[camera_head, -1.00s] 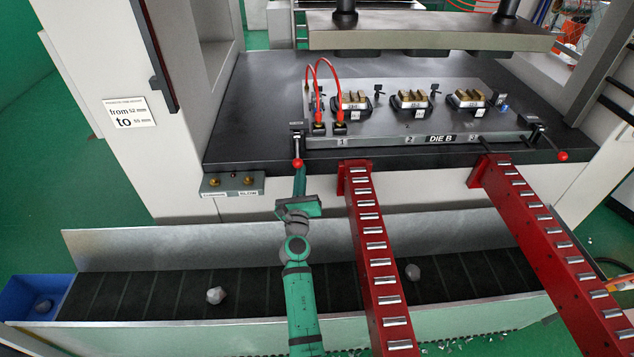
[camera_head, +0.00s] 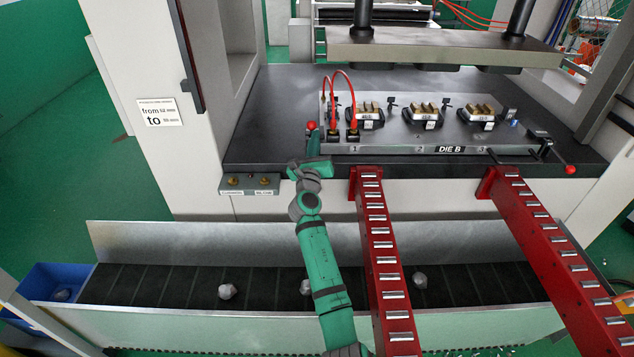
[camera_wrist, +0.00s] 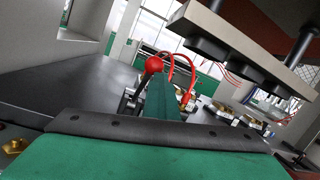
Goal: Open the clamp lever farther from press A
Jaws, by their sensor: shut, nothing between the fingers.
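The left clamp lever has a red ball knob (camera_head: 311,125) and stands raised at the left front corner of the die plate. In the wrist view its red knob (camera_wrist: 153,65) is beside my teal finger; whether they touch I cannot tell. The right clamp lever (camera_head: 570,170), also red-tipped, points outward to the front right at the plate's other end. My gripper (camera_head: 318,163) is shut and empty, just in front of and below the left lever's knob. The left lever's lower part is largely hidden by my gripper. No press A label is readable.
The die plate (camera_head: 400,151) marked DIE B carries several die inserts and two red cables (camera_head: 333,95). The press ram (camera_head: 440,48) hangs above. Two red roller rails (camera_head: 383,250) run forward over a dark conveyor (camera_head: 180,287) carrying grey lumps. A fitting block (camera_head: 249,184) is left of my gripper.

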